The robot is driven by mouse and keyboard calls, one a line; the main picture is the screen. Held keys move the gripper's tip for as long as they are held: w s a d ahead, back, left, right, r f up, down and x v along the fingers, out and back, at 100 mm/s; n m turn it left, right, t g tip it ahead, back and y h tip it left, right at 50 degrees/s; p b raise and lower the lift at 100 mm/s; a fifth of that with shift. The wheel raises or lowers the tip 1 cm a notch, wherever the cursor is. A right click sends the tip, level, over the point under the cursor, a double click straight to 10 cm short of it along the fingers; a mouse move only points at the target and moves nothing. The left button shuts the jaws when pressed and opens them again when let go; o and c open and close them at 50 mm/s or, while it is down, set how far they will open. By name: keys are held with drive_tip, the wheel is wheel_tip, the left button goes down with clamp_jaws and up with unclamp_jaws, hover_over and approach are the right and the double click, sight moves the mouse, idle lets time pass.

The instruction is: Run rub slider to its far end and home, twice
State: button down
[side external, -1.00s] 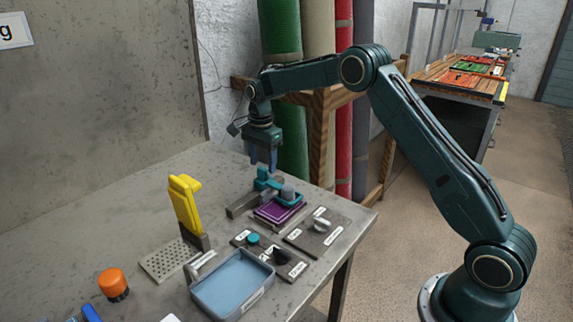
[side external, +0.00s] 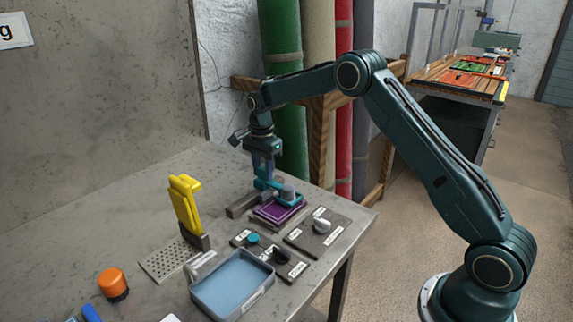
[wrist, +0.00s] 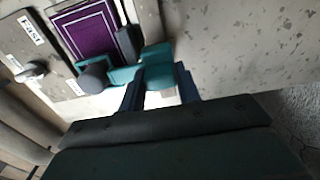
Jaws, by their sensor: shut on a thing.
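The teal rub slider (side external: 276,187) sits on its grey rail (side external: 243,206), with its arm and grey knob (side external: 289,192) reaching over a purple rug sample (side external: 275,213). My gripper (side external: 263,176) is down at the slider's upright block and shut on it. In the wrist view the teal block (wrist: 157,62) lies between my two dark blue fingers (wrist: 160,88). The wrist view also shows the grey knob (wrist: 94,78) and the white-bordered purple rug (wrist: 87,33). My fingers hide part of the block.
Control plates with a light knob (side external: 321,226) and a teal button (side external: 253,239) lie in front of the rug. A blue-lined tray (side external: 232,284), a yellow upright piece (side external: 186,205) and an orange knob (side external: 113,284) stand nearer. Rug rolls (side external: 281,90) stand behind the table.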

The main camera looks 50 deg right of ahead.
drive_tip(key=shift+a, duration=3.3)
drive_tip(key=c, duration=1.1)
unclamp_jaws()
drive_tip(key=shift+a, duration=0.1)
drive_tip(key=shift+c, duration=0.2)
drive_tip(key=shift+o, duration=0.7)
drive_tip(key=shift+r, duration=0.1)
drive_tip(key=shift+d+r, duration=0.2)
wheel_tip(320, 180, up, 13)
drive_tip(key=shift+r, duration=0.15)
